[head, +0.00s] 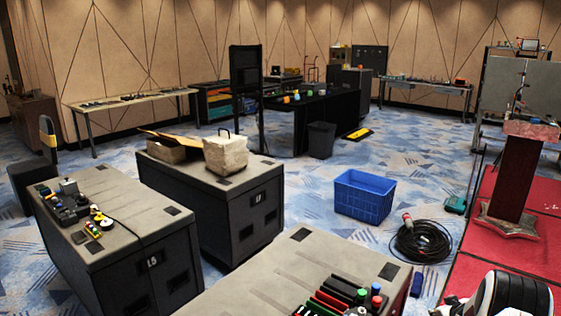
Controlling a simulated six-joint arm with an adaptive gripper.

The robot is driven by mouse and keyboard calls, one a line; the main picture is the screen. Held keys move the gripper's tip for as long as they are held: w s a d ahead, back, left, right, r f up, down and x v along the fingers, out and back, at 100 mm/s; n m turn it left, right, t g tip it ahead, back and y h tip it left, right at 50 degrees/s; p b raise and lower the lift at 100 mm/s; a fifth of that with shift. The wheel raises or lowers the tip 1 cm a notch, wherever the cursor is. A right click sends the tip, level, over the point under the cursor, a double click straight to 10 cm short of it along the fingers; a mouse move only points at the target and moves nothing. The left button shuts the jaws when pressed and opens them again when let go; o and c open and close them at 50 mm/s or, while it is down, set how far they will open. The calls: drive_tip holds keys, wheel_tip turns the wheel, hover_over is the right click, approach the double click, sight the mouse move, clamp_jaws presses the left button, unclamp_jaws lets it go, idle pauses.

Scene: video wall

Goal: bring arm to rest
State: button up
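A white and black rounded part of my arm shows at the bottom right corner of the head view, cut off by the frame edge. My gripper cannot be made out in this view, so its opening and anything in it are hidden. The nearest case (250,270) stands to the left of my arm part, with a row of black, red and green items (345,297) on its top at the front edge.
Two more dark cases stand at left, one bearing a beige bag (226,154) and an open cardboard box (172,148). A blue crate (364,196) and a coiled black cable (422,242) lie on the carpet. A wooden lectern (522,170) stands on red carpet at right.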

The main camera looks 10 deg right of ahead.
drive_tip(key=s+a+r+m+g, duration=0.3)
drive_tip(key=s+a+r+g, duration=0.3)
drive_tip(key=s+a+r, duration=0.85)
drive_tip(key=s+a+r+t+y, duration=0.1)
drive_tip(key=s+a+r, duration=0.5)
drive_tip(key=s+a, duration=0.3)
drive_tip(key=s+a+r+n+t+y, duration=0.1)
drive_tip(key=s+a+r, duration=0.6)
drive_tip(key=s+a, duration=0.2)
drive_tip(key=s+a+r+n+y, duration=0.1)
drive_tip(key=s+a+r, duration=0.5)
drive_tip(key=s+a, duration=0.3)
drive_tip(key=shift+s+a+r+t, duration=0.2)
drive_tip(key=shift+a+r+t, duration=0.2)
drive_tip(key=shift+a, duration=1.15)
